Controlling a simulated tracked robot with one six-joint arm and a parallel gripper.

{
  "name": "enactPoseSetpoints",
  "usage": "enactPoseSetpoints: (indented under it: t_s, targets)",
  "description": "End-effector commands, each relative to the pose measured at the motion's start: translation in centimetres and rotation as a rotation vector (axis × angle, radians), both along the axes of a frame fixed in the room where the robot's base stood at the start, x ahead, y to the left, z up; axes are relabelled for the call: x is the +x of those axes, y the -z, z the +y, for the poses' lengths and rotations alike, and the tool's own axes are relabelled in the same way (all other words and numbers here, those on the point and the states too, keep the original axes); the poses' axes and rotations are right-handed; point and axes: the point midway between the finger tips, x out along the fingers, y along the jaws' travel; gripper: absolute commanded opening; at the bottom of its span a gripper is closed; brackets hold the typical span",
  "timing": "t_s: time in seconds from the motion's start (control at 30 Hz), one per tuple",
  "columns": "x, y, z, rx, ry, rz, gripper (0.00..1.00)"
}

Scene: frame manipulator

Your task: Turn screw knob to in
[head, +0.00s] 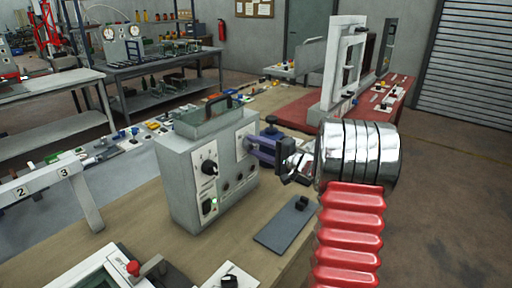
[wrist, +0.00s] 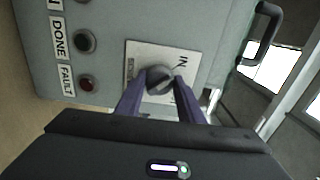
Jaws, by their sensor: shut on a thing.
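The screw knob (wrist: 158,77) is a round dark grey knob on a pale label plate (wrist: 133,52) in the wrist view. The plate reads IN at the upper right of the knob; lettering on its left side is too small to read. A mark by the knob slants to the upper right, toward IN. My gripper (wrist: 159,88) has its purple fingers on both sides of the knob, shut on it. In the head view my gripper (head: 253,141) reaches the right part of the grey control box (head: 180,165); the knob is hidden there.
DONE and FAULT lamps (wrist: 86,84) sit left of the plate. A grey plate with a black block (head: 285,226) lies on the bench to the right of the box.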

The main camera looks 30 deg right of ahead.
Motion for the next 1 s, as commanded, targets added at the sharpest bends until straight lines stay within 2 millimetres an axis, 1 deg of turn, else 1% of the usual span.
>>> enactPoseSetpoints:
  t_s: [0.03, 0.27, 0.3, 0.57, 0.83, 1.0]
  targets:
    - [-0.05, 0.41, 0.24, 0.000, -0.005, 0.007, 0.12]
    - [-0.06, 0.48, 0.27, 0.000, -0.006, 0.009, 0.12]
    - [-0.06, 0.49, 0.28, 0.000, -0.006, 0.009, 0.35]
    - [-0.03, 0.31, 0.16, 0.000, -0.004, 0.005, 0.53]
    - [-0.11, 0.18, 0.03, 0.000, -0.002, 0.003, 0.53]
    - [-1.00, 0.12, -0.33, 0.000, -0.001, 0.003, 0.53]
